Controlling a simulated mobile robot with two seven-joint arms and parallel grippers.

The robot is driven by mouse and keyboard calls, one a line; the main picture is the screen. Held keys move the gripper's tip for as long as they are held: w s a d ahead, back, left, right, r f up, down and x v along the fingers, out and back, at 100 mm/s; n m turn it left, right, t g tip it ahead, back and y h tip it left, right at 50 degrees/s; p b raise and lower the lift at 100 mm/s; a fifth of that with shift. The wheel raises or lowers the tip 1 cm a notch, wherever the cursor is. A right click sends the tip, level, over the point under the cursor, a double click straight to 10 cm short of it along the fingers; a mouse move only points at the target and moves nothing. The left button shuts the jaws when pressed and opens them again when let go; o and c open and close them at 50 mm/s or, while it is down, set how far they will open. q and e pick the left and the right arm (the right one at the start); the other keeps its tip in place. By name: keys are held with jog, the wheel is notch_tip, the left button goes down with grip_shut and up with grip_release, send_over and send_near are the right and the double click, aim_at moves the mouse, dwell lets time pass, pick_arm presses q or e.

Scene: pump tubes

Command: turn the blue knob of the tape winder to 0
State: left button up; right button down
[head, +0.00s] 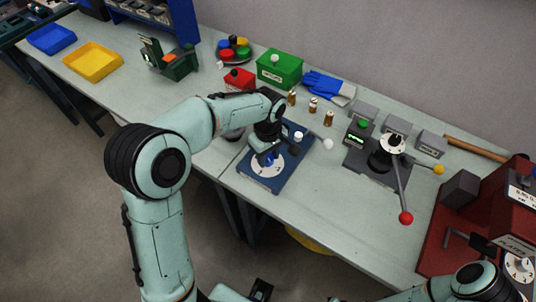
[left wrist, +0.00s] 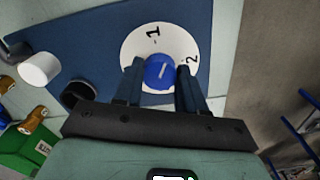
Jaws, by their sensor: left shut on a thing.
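The tape winder is a blue base plate (head: 251,180) on the bench, with a round white dial (head: 267,170). The blue knob (left wrist: 160,71) stands at the middle of the dial in the left wrist view. My left gripper (left wrist: 158,85) is shut on it, one finger on either side. The knob's white line slants up to the right, its upper end between the marks 1 and 2. The 0 mark is not visible; fingers cover the lower dial. In the head view the left gripper (head: 266,157) reaches down over the dial. My right gripper cannot be made out.
A green box (head: 279,68), red box (head: 239,79) and small brown cylinders (head: 313,104) are behind.

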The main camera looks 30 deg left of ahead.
dwell(0.3)
pick_arm(q)
jog(key=n, duration=0.3)
jog(key=shift+n, duration=0.3)
jog(key=o, duration=0.9)
jog(key=shift+o, duration=0.2)
